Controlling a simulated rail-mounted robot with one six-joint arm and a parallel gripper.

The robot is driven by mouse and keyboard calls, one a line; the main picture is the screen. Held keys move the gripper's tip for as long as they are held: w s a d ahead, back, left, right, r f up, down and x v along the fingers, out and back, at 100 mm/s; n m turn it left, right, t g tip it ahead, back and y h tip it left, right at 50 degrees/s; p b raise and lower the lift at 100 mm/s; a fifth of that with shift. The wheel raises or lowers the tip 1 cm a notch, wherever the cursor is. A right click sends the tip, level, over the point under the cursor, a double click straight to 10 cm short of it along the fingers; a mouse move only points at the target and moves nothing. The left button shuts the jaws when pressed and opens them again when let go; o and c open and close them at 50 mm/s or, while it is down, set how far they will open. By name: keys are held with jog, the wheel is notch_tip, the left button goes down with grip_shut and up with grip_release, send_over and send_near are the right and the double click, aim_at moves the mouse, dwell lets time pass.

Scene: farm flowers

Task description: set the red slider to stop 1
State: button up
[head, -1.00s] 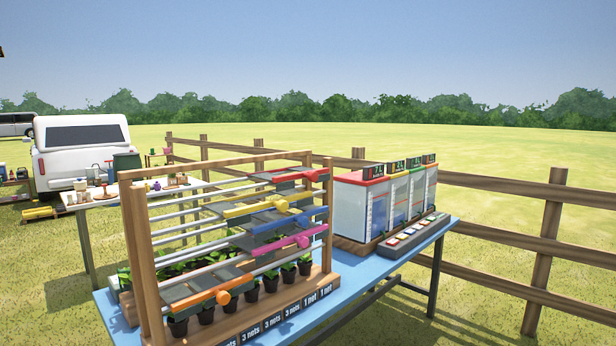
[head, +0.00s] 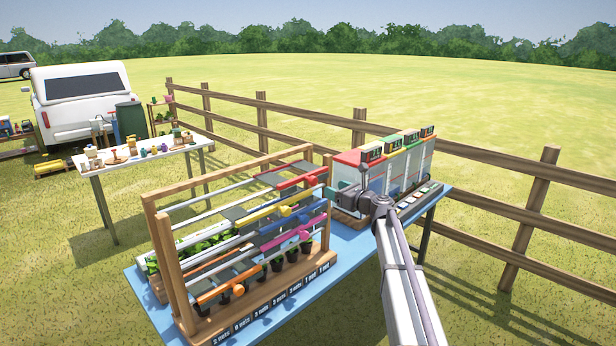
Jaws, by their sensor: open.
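The red slider (head: 301,181) is a red bar with a knob on the top rail of a wooden rack (head: 170,262), at the rack's right end, with a dark grey panel behind it. Yellow, magenta and orange sliders sit on the lower rails. My gripper (head: 334,191) is just right of the rack's right post, close to the red slider but apart from it, as far as I can tell. It is open and seems empty; its fingers are small and partly merge with the white boxes behind.
White boxes (head: 350,160) with coloured tops and small displays stand behind my arm on the blue table (head: 345,243). Potted plants (head: 277,264) stand under the rack's rails. A wooden fence (head: 470,205) runs behind. A white table with small items stands at the left.

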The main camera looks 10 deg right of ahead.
aim_at(315, 181)
jog(key=x, duration=1.1)
jog(key=shift+s, duration=0.1)
grip_shut()
